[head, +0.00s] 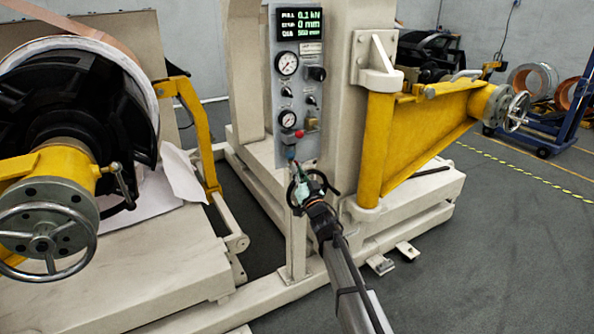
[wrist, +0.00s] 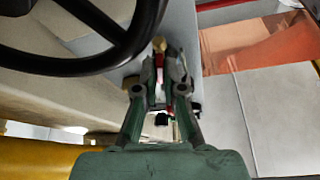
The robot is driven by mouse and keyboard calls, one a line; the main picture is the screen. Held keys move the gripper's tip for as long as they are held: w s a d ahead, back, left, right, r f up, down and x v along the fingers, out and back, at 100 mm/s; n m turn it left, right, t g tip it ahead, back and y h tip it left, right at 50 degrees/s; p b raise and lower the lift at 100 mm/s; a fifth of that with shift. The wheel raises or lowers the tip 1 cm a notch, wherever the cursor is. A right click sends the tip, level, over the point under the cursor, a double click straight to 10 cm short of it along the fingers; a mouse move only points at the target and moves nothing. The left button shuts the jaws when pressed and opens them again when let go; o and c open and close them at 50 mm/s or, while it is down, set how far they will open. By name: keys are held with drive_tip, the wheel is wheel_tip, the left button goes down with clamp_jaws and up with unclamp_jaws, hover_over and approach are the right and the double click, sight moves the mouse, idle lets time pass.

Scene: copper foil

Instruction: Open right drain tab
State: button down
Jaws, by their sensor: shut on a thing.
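My gripper (head: 297,174) is just below the lower end of the grey control panel (head: 286,80) in the head view. In the wrist view the green fingers of my gripper (wrist: 162,68) are shut on a small red part (wrist: 159,62). A brass-coloured fitting (wrist: 159,44) shows just beyond the fingertips. The small part is mostly hidden between the fingers; I cannot tell for certain whether it is the right drain tab.
A black ring-shaped wheel (wrist: 95,65) crosses the upper left of the wrist view, close to my fingers. The yellow arm (head: 425,135) and the cream machine frame (head: 340,70) stand right of the panel. A foil reel (head: 128,95) is at left.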

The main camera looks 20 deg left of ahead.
drive_tip(key=shift+w+n+g+y+p, duration=0.15)
drive_tip(key=shift+n+g+y+p, duration=0.5)
drive_tip(key=shift+n, duration=1.65)
drive_tip(key=shift+g+y, duration=0.25)
drive_tip(key=shift+y, duration=0.1)
drive_tip(key=c, duration=1.3)
unclamp_jaws()
drive_tip(key=shift+d, duration=0.1)
drive_tip(key=v, duration=1.2)
drive_tip(key=shift+r, duration=0.1)
